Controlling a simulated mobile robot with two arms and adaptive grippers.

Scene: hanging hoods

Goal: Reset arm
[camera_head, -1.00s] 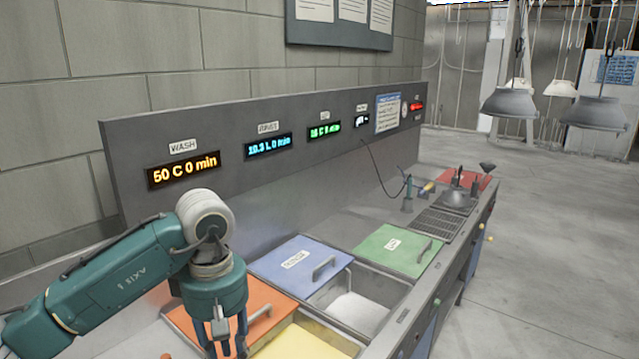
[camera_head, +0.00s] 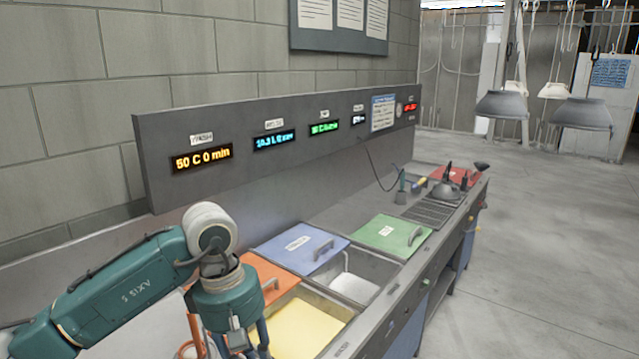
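My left arm comes in from the left, and my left gripper (camera_head: 238,345) hangs at the bottom edge over the near end of the wash counter, beside the orange lid (camera_head: 268,277). Its fingers point down and are partly cut off by the frame, so whether they are open or shut cannot be told. No held object shows. My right arm and gripper are not in view.
The counter holds a basin with yellow contents (camera_head: 306,326), a blue lid (camera_head: 300,247), a basin with white contents (camera_head: 355,287), a green lid (camera_head: 388,233) and a red lid (camera_head: 455,175). Grey hoods (camera_head: 502,104) hang at the right above open floor (camera_head: 545,250).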

